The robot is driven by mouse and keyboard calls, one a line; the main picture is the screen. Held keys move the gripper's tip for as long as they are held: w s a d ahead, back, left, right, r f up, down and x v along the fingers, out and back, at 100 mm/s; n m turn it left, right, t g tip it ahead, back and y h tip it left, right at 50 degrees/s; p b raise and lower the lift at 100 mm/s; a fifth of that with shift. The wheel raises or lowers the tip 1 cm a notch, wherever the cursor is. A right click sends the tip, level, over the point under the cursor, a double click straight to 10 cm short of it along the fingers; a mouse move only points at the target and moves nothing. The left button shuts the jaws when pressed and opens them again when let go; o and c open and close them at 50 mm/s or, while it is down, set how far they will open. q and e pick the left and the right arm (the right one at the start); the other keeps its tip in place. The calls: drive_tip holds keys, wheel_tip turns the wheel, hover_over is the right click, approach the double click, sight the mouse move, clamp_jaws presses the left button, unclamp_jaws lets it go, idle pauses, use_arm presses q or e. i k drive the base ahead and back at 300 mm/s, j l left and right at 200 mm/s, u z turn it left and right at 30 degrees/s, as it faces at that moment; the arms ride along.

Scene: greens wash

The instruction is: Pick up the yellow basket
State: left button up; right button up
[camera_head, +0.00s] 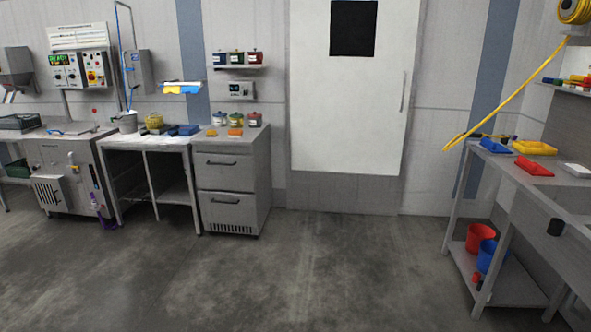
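A small yellow item that looks like the yellow basket (153,121) sits on the light-topped table (148,141) at the left, against the back wall. It is far off and small, so its handle and contents cannot be made out. Neither of my grippers is in view.
A white bucket (127,122) and blue items (187,130) stand beside it. A steel machine (62,175) is to the left, a drawer cabinet (231,185) to the right. A sink counter (522,180) runs along the right. The middle floor (300,270) is clear.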

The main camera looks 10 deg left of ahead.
sight(158, 124)
drive_tip(key=i+u, duration=0.25)
drive_tip(key=i, duration=0.3)
drive_tip(key=i+u, duration=0.25)
drive_tip(key=i, duration=0.3)
drive_tip(key=i+l+u, duration=0.1)
drive_tip(key=i+u, duration=0.2)
drive_tip(key=i, duration=0.2)
drive_tip(key=i+l+u, duration=0.25)
drive_tip(key=i, duration=0.3)
drive_tip(key=i+j+u, duration=0.1)
drive_tip(key=i+u, duration=0.2)
drive_tip(key=i, duration=0.3)
drive_tip(key=i+u, duration=0.3)
drive_tip(key=i, duration=0.35)
drive_tip(key=i+j+z, duration=0.3)
drive_tip(key=i, duration=0.25)
drive_tip(key=i+j+z, duration=0.25)
drive_tip(key=i+j, duration=0.15)
drive_tip(key=i, duration=0.15)
